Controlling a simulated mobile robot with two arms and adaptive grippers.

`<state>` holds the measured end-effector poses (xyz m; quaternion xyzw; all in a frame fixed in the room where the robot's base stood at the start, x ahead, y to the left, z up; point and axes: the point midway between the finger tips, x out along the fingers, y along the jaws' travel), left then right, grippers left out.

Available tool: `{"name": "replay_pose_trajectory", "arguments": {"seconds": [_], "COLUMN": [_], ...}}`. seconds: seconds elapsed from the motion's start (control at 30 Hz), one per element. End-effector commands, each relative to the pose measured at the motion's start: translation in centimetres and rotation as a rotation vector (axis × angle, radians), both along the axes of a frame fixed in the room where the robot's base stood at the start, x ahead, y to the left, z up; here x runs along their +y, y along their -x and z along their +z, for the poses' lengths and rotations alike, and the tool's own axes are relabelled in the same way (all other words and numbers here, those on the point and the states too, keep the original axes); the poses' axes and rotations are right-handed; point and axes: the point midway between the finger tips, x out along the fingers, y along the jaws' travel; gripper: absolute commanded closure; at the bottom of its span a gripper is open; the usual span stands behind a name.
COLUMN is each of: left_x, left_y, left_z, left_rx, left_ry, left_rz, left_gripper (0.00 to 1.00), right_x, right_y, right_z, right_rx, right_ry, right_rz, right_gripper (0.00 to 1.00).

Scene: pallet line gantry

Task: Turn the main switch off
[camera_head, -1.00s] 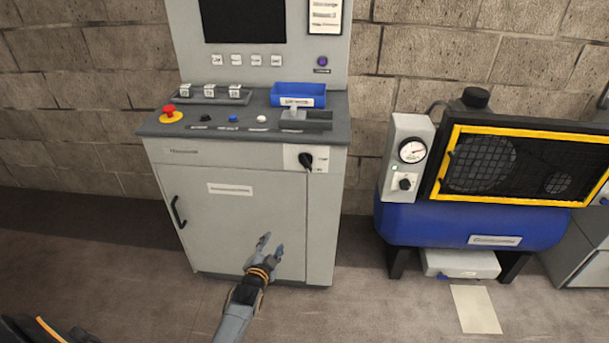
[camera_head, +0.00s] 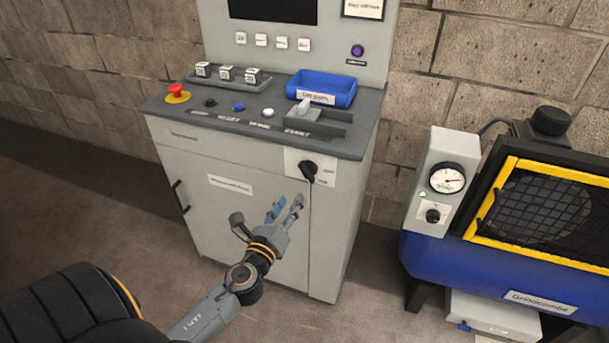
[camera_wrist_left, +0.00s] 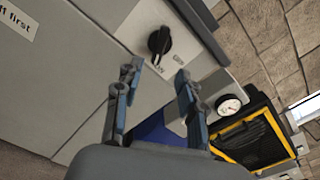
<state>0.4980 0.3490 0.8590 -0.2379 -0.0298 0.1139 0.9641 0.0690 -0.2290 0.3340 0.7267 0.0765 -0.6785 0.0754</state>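The main switch (camera_head: 309,172) is a black rotary knob on a pale plate at the upper right of the grey cabinet's front (camera_head: 240,225). It also shows in the left wrist view (camera_wrist_left: 159,41), beyond the fingertips. My left gripper (camera_head: 285,205) is open and empty, in front of the cabinet, below and a little left of the switch and apart from it. In the left wrist view its two fingers (camera_wrist_left: 155,78) stand apart with nothing between them. The small lettering beside the knob is too blurred to read. My right gripper is not in view.
The cabinet top holds a red emergency button (camera_head: 177,92), several small buttons, labelled cubes (camera_head: 227,75), a blue bin (camera_head: 322,88) and a lever (camera_head: 303,110). A blue compressor (camera_head: 480,270) with a gauge and another black knob (camera_head: 433,216) stands at the right. Floor lies between them.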

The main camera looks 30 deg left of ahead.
Motion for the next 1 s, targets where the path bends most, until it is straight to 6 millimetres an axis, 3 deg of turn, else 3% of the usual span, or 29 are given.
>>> {"name": "replay_pose_trajectory", "arguments": {"seconds": [0.2, 0.43, 0.6, 0.9, 1.0], "left_x": [1.2, 2.0, 2.2, 2.3, 2.3], "left_y": [-4.9, -8.3, -9.5, -9.6, -9.6], "left_z": [0.3, 0.0, 0.0, 0.0, 0.0], "left_rx": [-0.002, 0.0, 0.0, 0.0, 0.0], "left_ry": [0.002, 0.003, 0.004, 0.005, 0.005], "left_rz": [0.001, 0.001, 0.0, 0.0, 0.0], "left_gripper": [0.6, 0.6, 0.6, 0.6, 0.81], "right_x": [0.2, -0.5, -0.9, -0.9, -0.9], "right_y": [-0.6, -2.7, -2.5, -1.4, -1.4], "right_z": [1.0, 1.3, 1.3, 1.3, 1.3], "right_rx": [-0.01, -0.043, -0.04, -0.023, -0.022], "right_ry": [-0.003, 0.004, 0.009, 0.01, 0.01], "right_rz": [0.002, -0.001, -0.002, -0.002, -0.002], "right_gripper": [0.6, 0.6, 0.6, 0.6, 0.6]}}
